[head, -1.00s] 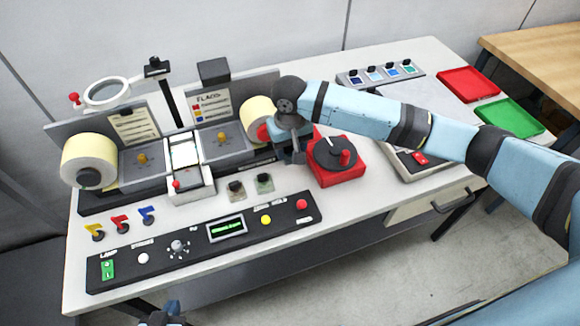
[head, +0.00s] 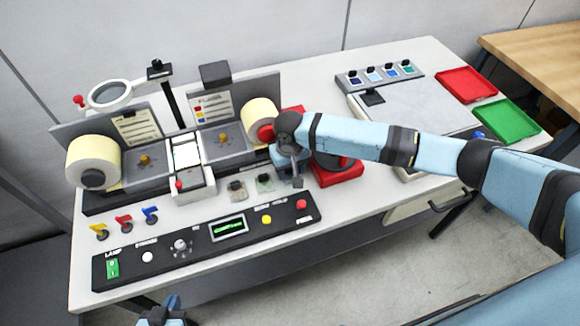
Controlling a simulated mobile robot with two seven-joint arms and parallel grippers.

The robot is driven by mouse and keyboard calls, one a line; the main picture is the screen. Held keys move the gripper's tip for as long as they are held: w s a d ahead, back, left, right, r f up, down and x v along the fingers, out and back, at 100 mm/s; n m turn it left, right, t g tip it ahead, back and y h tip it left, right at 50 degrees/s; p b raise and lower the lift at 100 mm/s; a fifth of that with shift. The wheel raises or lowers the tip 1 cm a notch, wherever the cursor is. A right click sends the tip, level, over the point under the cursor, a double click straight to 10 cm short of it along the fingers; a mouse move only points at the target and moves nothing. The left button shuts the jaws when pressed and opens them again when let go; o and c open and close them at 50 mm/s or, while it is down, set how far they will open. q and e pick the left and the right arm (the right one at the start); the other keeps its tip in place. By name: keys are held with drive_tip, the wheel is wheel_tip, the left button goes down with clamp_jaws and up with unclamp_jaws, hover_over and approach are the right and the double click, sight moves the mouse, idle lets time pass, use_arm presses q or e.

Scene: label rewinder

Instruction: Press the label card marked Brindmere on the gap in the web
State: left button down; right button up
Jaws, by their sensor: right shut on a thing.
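The rewinder has a cream roll (head: 93,163) at left and another cream roll (head: 260,116) at right. A bright white plate (head: 187,155) lies between its two grey decks; I cannot make out the gap in the web. Two small label cards with black knobs, one grey-beige (head: 238,194) and one greenish (head: 266,184), lie in front; their print is unreadable. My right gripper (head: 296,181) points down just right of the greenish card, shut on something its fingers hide. My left gripper (head: 162,315) shows only partly at the bottom edge; its jaws are unclear.
A control panel (head: 160,263) runs along the front. A red block with a dark dial (head: 338,175) stands behind and right of my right gripper. A magnifier (head: 110,94) stands at back left. A rack of knobbed cards (head: 380,76), a red tray (head: 467,84) and a green tray (head: 507,120) are at right.

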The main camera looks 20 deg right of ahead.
sight(291, 177)
drive_tip(key=o, duration=0.7)
drive_tip(key=shift+f+b, duration=0.25)
drive_tip(key=shift+b, duration=0.5)
drive_tip(key=r, duration=0.9)
drive_tip(key=s+r+b, duration=0.1)
drive_tip(key=r, duration=0.4)
drive_tip(key=shift+r, duration=0.15)
